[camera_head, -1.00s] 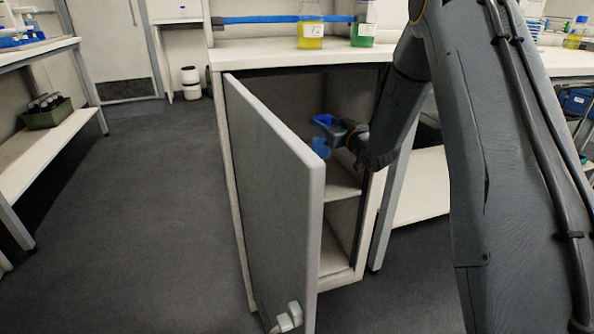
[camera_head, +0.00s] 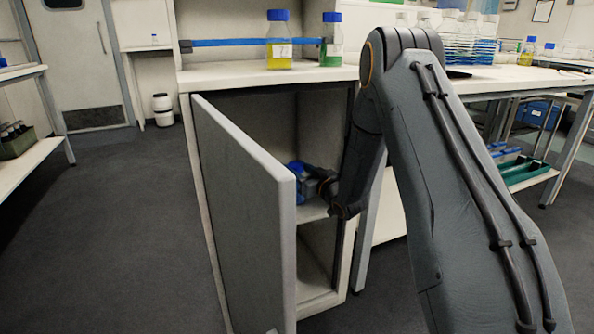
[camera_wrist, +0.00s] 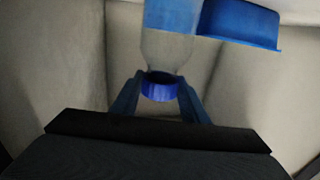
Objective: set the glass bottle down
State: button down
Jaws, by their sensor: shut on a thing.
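The glass bottle (camera_head: 298,192) is inside the open cabinet (camera_head: 270,120), largely hidden by the door's edge and my gripper. Blue shows at its top and lower down. My gripper (camera_head: 306,176) reaches in from the right. In the wrist view, my gripper (camera_wrist: 160,98) is shut on the bottle's neck just by a blue ring or cap, with a finger on each side. Its clear glass (camera_wrist: 165,52) and blue contents show beyond. The bottle is close to the middle shelf (camera_head: 312,210). I cannot tell whether its base touches it.
The cabinet door (camera_head: 245,210) stands open on the left, close to my gripper. A yellow bottle (camera_head: 279,45) and a green bottle (camera_head: 331,45) stand on top. A blue object (camera_wrist: 240,22) of unclear kind shows beside the held bottle. Floor to the left is clear.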

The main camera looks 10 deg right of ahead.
jog(key=c, duration=1)
grip_release()
jog(key=shift+f, duration=0.15)
jog(key=shift+c, duration=0.2)
jog(key=p+v, duration=0.2)
jog(key=v, duration=1)
